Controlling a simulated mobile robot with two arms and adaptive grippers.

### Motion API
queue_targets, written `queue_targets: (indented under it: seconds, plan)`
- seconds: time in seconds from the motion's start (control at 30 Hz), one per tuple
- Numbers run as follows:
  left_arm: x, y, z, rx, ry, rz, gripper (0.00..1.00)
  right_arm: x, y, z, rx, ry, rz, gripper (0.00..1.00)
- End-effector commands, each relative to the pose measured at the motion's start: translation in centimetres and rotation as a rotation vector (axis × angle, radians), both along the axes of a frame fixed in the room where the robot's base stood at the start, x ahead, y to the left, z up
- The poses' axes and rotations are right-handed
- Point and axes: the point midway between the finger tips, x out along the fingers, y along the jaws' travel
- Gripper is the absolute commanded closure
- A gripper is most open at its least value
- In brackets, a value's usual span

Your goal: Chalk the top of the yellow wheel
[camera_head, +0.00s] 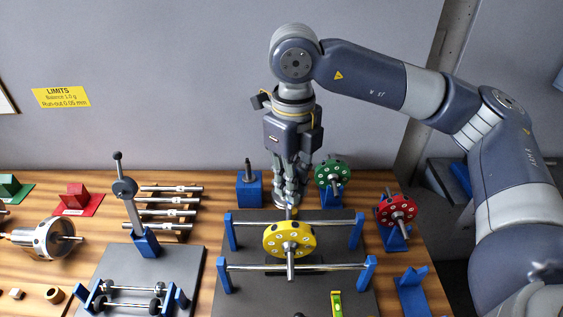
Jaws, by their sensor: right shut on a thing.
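The yellow wheel (290,240) sits upright on its shaft, which lies across two steel rails (300,265) held by blue posts on a dark plate. My right gripper (290,198) points down just behind and above the top of the yellow wheel. I cannot tell whether that tip touches the wheel. My left gripper is not in view.
A green wheel (333,174) and a red wheel (396,209) stand on blue stands to the right. A blue block with a post (250,188) is left of my gripper. A dark lever stand (130,200), steel shafts (168,200) and a silver rotor (42,238) fill the left.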

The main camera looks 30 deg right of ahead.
Motion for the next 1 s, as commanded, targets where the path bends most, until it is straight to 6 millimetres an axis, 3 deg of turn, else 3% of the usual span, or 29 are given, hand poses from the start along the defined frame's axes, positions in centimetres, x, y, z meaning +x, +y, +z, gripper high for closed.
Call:
queue_targets:
  seconds: [0.17, 0.5, 0.73, 1.0]
  plan:
    - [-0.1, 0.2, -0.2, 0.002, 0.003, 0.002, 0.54, -0.1, -0.1, 0.1, 0.0, 0.0, -0.046, 1.0]
    - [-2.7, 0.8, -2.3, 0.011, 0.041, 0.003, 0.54, -0.1, -0.1, -3.2, -0.001, 0.001, -0.045, 1.0]
    - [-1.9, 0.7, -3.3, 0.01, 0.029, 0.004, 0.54, -0.1, -0.1, -5.2, 0.0, 0.0, -0.045, 1.0]
    - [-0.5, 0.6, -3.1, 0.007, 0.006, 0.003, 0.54, -0.1, -0.1, -5.4, 0.001, -0.001, -0.045, 1.0]
